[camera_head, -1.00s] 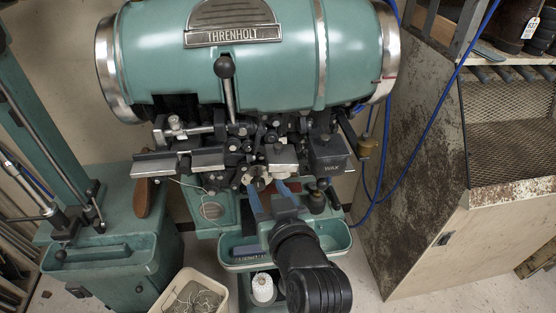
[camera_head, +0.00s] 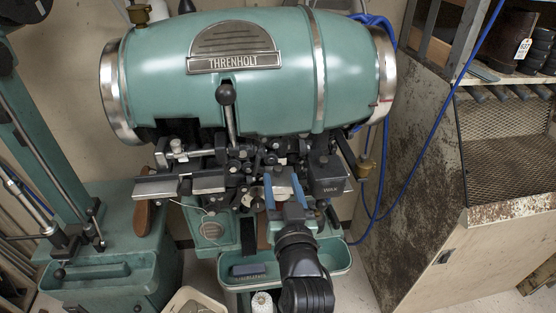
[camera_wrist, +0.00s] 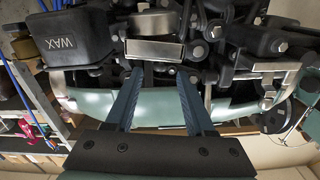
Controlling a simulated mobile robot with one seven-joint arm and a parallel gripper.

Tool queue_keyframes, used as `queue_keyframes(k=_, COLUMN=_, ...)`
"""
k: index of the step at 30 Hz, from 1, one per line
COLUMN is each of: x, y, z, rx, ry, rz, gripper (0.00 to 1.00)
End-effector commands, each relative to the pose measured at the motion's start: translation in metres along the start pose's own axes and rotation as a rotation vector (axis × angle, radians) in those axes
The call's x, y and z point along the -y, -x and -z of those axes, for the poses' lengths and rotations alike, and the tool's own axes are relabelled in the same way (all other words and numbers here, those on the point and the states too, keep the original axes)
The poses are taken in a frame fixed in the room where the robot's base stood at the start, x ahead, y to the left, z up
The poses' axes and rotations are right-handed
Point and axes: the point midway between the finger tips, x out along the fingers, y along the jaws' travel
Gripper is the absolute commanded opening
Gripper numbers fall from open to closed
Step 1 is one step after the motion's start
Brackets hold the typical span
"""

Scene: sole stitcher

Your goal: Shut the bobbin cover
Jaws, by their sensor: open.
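The stitching machine (camera_head: 250,70) is a teal drum with dark metal works below it. A small bright metal box (camera_head: 284,184) sits at the front of these works, left of the wax pot. It may be the bobbin cover, but I cannot tell for sure, nor whether it is open. It also shows in the wrist view (camera_wrist: 154,50). My gripper (camera_head: 282,179) is open, its two blue fingers apart with nothing held. In the wrist view my gripper (camera_wrist: 159,74) points at the works, fingertips just below the box. Contact is not clear.
The black wax pot (camera_head: 328,176) is close on the right. A metal arm plate (camera_head: 178,186) sticks out left. A teal tray (camera_head: 336,256) lies below. Blue hose (camera_head: 385,175) hangs at right beside a rusty cabinet (camera_head: 420,150).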

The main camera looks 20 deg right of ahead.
Motion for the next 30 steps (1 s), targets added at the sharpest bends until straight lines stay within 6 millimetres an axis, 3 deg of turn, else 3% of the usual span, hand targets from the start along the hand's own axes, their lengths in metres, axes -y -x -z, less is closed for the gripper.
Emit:
queue_keyframes(k=10, x=0.001, y=-0.04, z=0.001, rx=0.002, ry=0.003, rz=0.002, gripper=0.54)
queue_keyframes(k=24, x=0.0, y=-0.049, z=0.0, rx=0.0, ry=0.0, rz=0.0, gripper=0.54)
queue_keyframes(k=25, x=0.0, y=-0.049, z=0.0, rx=0.0, ry=0.0, rz=0.0, gripper=0.52)
queue_keyframes(k=30, x=0.0, y=-0.049, z=0.0, rx=0.001, ry=0.0, rz=0.0, gripper=0.22)
